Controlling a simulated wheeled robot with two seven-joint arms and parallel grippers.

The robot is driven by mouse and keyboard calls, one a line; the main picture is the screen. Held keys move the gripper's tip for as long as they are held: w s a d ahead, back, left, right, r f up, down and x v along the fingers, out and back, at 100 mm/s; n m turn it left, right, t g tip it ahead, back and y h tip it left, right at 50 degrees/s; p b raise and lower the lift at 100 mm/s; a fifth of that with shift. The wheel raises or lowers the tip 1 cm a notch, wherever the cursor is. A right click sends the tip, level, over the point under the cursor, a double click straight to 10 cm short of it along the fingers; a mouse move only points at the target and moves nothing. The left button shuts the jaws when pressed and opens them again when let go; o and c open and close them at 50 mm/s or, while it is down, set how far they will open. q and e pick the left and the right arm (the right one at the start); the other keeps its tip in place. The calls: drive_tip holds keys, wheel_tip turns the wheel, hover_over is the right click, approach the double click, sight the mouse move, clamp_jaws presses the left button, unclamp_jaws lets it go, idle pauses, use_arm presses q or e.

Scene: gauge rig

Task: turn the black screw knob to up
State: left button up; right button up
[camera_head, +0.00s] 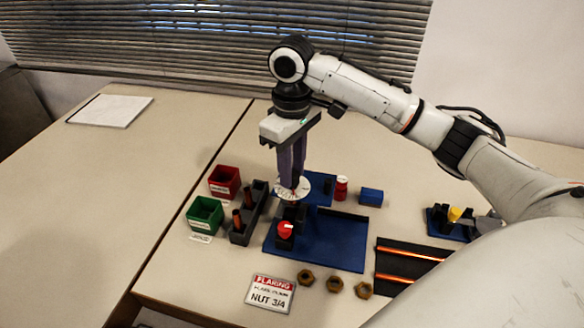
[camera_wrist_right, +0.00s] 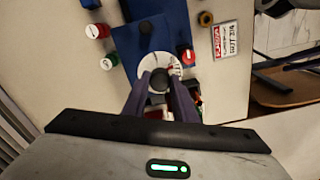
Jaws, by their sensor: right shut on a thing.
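The black screw knob (camera_wrist_right: 158,79) sits at the middle of a round white dial (camera_wrist_right: 155,64) with red marks, seen in the right wrist view. My right gripper (camera_wrist_right: 159,84) is shut on the knob, one finger on each side. In the head view the right gripper (camera_head: 292,180) points straight down at the white dial (camera_head: 298,190), and its fingers hide the knob. Which way the knob points I cannot tell. My left gripper is not in view.
A red knob (camera_head: 286,230) stands in front on a blue tray (camera_head: 340,245). Left are a dark rack (camera_head: 240,236), a red bin (camera_head: 224,180) and a green bin (camera_head: 205,213). Nuts (camera_head: 335,284) and a sign (camera_head: 269,293) lie in front.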

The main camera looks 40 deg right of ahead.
drive_tip(key=n, duration=1.3)
drive_tip(key=shift+r, duration=0.1)
drive_tip(key=shift+w+n, duration=0.1)
drive_tip(key=shift+n, duration=0.2)
idle(0.3)
drive_tip(key=o, duration=1)
drive_tip(key=shift+o, duration=0.2)
wheel_tip(320, 180, up, 10)
drive_tip(key=shift+r, duration=0.15)
